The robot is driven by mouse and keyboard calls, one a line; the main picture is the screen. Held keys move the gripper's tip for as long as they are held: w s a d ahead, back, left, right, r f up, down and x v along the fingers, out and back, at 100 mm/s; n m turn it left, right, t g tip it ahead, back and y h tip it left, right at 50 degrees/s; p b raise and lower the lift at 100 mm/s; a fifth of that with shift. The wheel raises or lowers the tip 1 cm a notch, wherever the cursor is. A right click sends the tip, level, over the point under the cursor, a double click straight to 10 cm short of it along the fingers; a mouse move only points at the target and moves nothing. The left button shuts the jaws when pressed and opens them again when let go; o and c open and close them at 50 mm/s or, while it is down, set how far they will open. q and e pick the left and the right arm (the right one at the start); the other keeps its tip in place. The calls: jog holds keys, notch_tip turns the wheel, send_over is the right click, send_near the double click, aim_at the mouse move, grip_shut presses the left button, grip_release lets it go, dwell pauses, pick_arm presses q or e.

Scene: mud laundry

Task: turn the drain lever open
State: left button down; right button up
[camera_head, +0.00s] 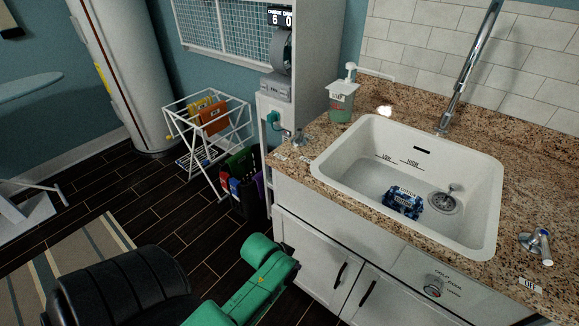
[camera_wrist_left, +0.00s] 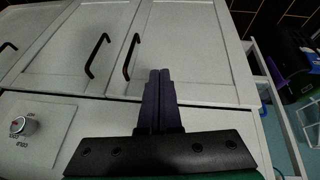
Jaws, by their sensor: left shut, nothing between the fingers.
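The white sink (camera_head: 345,180) is set in the granite counter, with a round metal drain fitting (camera_head: 443,203) and a small upright piece on it. I cannot tell for sure which fitting is the drain lever. A small metal fitting (camera_head: 300,138) stands on the counter left of the sink, beside small labels. A metal handle (camera_head: 537,243) stands at the right, by an OFF label. A round knob (camera_head: 433,287) is on the cabinet front; it also shows in the left wrist view (camera_wrist_left: 24,125). My left gripper (camera_wrist_left: 159,73) is shut and empty before the cabinet doors. My right gripper is out of view.
A blue patterned object (camera_head: 402,202) lies in the sink. A soap bottle (camera_head: 342,103) and tall faucet (camera_head: 465,75) stand behind. White cabinet doors (camera_head: 309,257) with black handles are below. A drying rack (camera_head: 212,125) and bins (camera_head: 243,180) stand left.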

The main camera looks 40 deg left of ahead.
pick_arm(q)
jog(key=w+a+r+n+t+p, duration=0.25)
jog(key=w+r, duration=0.25)
jog(key=r, duration=0.7)
jog(key=n+t+y, duration=0.6)
jog(key=n+t, duration=0.3)
jog(key=n, duration=0.7)
send_near(299, 138)
jog(key=s+a, duration=0.4)
jog(key=a, duration=0.2)
jog(key=shift+m, duration=0.25)
jog(key=x, duration=0.3)
jog(key=p+x, duration=0.1)
jog(key=x, duration=0.1)
jog(key=p+x, duration=0.1)
jog(key=x, duration=0.2)
jog(key=shift+w+r, duration=0.25)
jog(key=shift+w, duration=0.15)
jog(key=w+d+p, duration=0.2)
jog(key=shift+w+d+f, duration=0.15)
jog(key=shift+d+f, duration=0.15)
jog(key=shift+f, duration=0.1)
jog(key=shift+w+d, duration=0.1)
jog(key=shift+d, duration=0.3)
jog(key=shift+f, duration=0.1)
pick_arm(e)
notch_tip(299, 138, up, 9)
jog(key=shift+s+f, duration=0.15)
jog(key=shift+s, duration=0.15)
